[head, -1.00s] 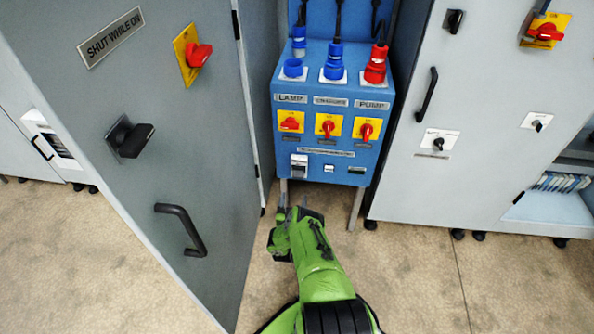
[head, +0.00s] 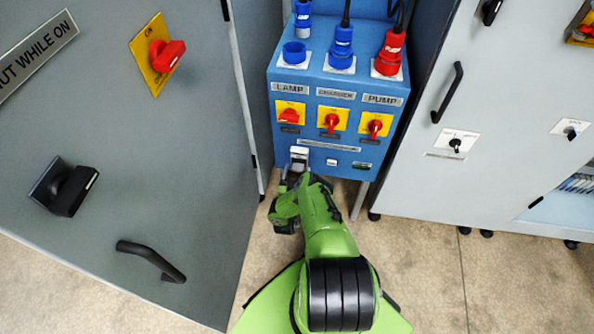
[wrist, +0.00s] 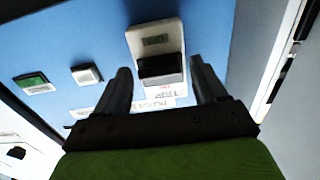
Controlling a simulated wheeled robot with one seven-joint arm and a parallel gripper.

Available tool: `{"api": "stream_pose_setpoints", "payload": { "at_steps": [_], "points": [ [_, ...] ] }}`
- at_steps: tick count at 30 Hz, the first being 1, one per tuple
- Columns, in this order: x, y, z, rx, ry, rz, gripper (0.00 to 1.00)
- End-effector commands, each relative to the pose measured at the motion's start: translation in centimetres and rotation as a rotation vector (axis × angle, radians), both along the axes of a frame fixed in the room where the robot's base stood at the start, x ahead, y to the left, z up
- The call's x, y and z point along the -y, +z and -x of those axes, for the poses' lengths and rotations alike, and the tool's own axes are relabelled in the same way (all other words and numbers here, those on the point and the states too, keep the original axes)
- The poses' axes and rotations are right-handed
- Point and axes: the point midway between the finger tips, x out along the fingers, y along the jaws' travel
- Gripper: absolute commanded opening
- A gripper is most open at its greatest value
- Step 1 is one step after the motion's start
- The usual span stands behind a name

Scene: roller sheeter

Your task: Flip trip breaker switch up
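The trip breaker (head: 299,154) is a small white unit with a dark switch, at the lower left of the blue panel's front. In the wrist view the breaker (wrist: 157,50) shows close up, upside down, with its dark switch lever (wrist: 160,68) and a label marked TRIP beside it. My gripper (head: 293,175) is just below the breaker in the head view. In the wrist view my gripper (wrist: 158,75) has its two fingers apart, one on each side of the switch, with nothing held. I cannot tell whether a finger touches the breaker.
The blue panel (head: 340,75) carries LAMP, CHARGER and PUMP red switches and blue and red plugs. A grey cabinet (head: 200,110) with a black handle stands close on the left. A light cabinet (head: 490,150) stands on the right. Floor is open in front.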

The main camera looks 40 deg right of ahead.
Motion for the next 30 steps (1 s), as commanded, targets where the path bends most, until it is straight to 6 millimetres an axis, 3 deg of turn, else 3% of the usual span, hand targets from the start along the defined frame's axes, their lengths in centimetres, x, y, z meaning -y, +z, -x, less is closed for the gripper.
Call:
{"api": "stream_pose_setpoints", "payload": {
  "at_steps": [1, 10, 20, 30],
  "points": [
    [0.0, 0.0, 0.0, 0.000, 0.000, 0.000, 0.62],
    [0.0, 0.0, 0.0, 0.001, 0.000, 0.001, 0.18],
    [0.0, 0.7, 0.0, -0.031, 0.000, -0.044, 0.18],
    [-0.1, 2.2, 0.0, -0.184, 0.001, -0.238, 0.18]
  ]
}}
